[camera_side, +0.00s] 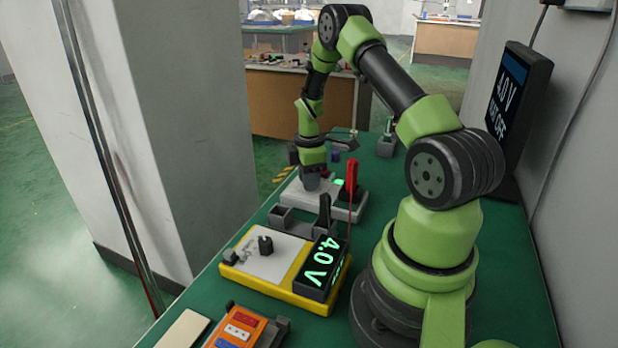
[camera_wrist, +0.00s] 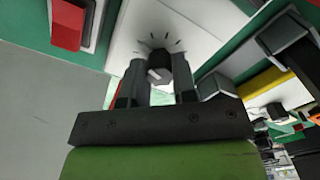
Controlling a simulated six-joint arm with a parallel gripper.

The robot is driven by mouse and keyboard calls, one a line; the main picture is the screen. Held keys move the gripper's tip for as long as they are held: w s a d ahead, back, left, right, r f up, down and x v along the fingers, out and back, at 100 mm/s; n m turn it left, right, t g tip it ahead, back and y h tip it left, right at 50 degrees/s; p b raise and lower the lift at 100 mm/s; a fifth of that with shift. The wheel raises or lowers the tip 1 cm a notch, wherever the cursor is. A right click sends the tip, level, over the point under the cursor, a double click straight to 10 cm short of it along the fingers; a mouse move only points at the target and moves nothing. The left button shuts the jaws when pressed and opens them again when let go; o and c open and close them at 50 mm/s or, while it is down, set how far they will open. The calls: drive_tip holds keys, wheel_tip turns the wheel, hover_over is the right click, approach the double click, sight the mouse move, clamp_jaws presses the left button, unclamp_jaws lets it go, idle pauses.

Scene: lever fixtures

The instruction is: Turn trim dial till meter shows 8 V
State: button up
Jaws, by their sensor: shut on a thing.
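The trim dial (camera_wrist: 158,62) is a dark round knob with a pale mark, on a white panel with short tick marks around it. My gripper (camera_wrist: 158,75) has one finger on each side of the dial and is shut on it. In the side view my gripper (camera_side: 311,182) points down at a white box (camera_side: 338,208), and it hides the dial there. The yellow meter (camera_side: 283,290) stands nearer the camera, and its dark display (camera_side: 320,268) reads 4.0 V in green.
A dark wall screen (camera_side: 512,95) also reads 4.0 V, with a second line ending in OFF. A red lever (camera_side: 351,185) rises beside the white box. A grey holder (camera_side: 298,223) sits between box and meter. An orange unit (camera_side: 238,330) is at the front.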

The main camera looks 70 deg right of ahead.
drive_tip(key=shift+m, duration=0.6)
drive_tip(key=o, duration=0.9)
wheel_tip(320, 180, up, 10)
drive_tip(key=shift+r, duration=0.1)
